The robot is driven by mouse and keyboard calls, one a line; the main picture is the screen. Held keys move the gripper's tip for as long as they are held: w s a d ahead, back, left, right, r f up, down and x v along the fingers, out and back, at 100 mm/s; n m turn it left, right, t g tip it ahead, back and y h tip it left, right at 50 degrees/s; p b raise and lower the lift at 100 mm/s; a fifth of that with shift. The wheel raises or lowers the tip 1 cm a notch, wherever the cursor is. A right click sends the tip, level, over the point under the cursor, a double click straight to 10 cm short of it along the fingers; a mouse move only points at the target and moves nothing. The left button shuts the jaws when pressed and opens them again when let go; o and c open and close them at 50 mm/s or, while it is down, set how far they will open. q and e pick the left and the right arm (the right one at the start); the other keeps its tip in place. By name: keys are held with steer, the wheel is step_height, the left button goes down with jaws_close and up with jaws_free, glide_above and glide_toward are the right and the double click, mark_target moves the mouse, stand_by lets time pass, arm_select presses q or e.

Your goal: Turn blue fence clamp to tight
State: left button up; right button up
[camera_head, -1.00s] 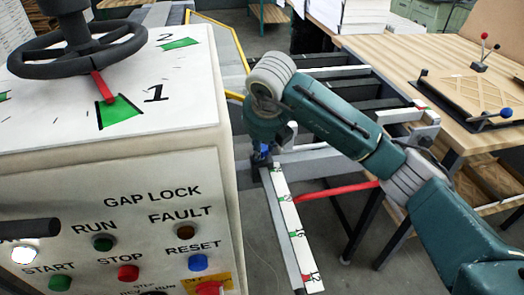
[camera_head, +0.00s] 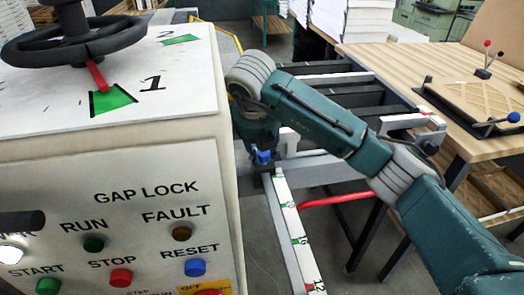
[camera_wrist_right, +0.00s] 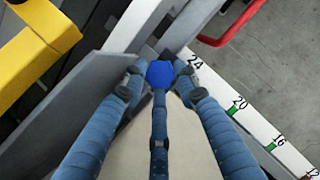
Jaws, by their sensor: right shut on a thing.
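In the head view my right wrist hides most of the gripper and part of the clamp. No tight mark can be made out near the knob. My left gripper is not in view.
The cream machine cabinet (camera_head: 110,180) with buttons and a black handwheel (camera_head: 75,35) stands close at left. A red bar (camera_head: 340,199) runs right of the rail. A wooden table (camera_head: 410,70) with a fixture is at right. A yellow part (camera_wrist_right: 45,40) is near the gripper.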

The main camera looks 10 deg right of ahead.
steer(key=shift+s+f, duration=0.3)
steer(key=shift+f, duration=0.1)
steer(key=o, duration=1.1)
steer(key=shift+r, duration=0.1)
steer(key=shift+s+d+r, duration=0.1)
steer(key=shift+s+d, duration=0.05)
steer(key=shift+s, duration=0.05)
steer(key=shift+w, duration=0.15)
steer(key=shift+r, duration=0.1)
